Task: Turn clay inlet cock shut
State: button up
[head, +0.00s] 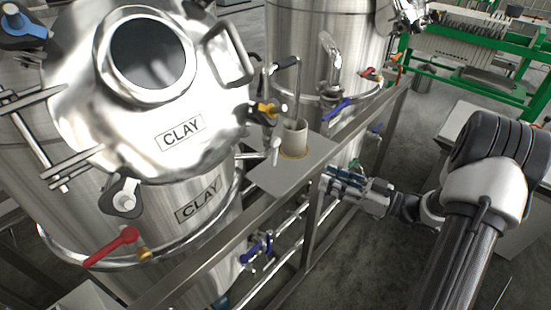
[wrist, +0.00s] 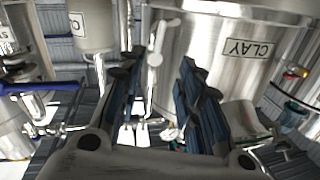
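The steel tank (head: 215,225) labelled CLAY stands at the left in the head view and shows upside down in the wrist view (wrist: 205,50). A red-handled cock (head: 113,247) is low on its front, and a yellow-handled cock (head: 265,109) is at its upper right. A pale lever (head: 275,152) stands beside the tank wall. I cannot tell which of these is the clay inlet cock. My gripper (head: 331,175) is right of the tank, beyond the frame rail. In the wrist view its fingers (wrist: 157,85) are apart, with a pale lever (wrist: 156,45) showing between them, apparently untouched.
A grey shelf plate (head: 275,178) with a pale cup (head: 294,138) sits between tank and gripper. The steel rail (head: 300,185) runs diagonally past. Blue-handled valves (head: 257,246) are on pipes below. A second tank (head: 310,50) stands behind. Open floor lies right of the rail.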

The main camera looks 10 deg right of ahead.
aim_at(274, 155)
jog(key=b+x, duration=0.2)
jog(key=x, duration=1.4)
jog(key=shift+a+b, duration=0.1)
jog(key=shift+b, duration=0.2)
jog(key=shift+c, duration=0.4)
grip_shut()
